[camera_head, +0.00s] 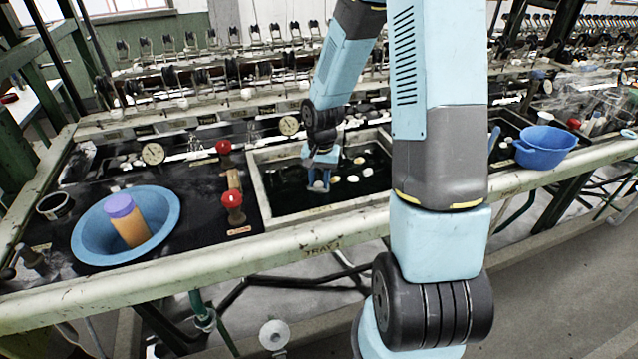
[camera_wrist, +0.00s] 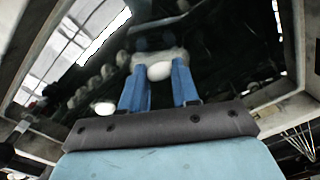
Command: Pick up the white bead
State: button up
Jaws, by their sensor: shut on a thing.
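My gripper (camera_head: 318,186) reaches down into the dark tray (camera_head: 330,216) marked TRAY. In the wrist view its two blue fingers (camera_wrist: 159,75) stand on either side of a white, rounded bead (camera_wrist: 159,71), and it is shut on it. A paler, greyish shape lies just beyond the fingertips; I cannot tell what it is. Several whitish and yellowish beads (camera_head: 352,178) lie in the tray just right of the gripper. Another white bead (camera_wrist: 105,108) shows left of the fingers in the wrist view.
A blue basin (camera_head: 90,244) with an orange, purple-topped cylinder (camera_head: 129,222) stands at the left. Two red-knobbed valves (camera_head: 233,200) rise beside the tray's left wall. A blue bowl (camera_head: 545,147) sits at the right. Reeling machinery lines the back.

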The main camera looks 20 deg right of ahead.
jog(key=s+r, duration=1.1)
jog(key=s, duration=0.3)
jog(key=shift+r, duration=0.4)
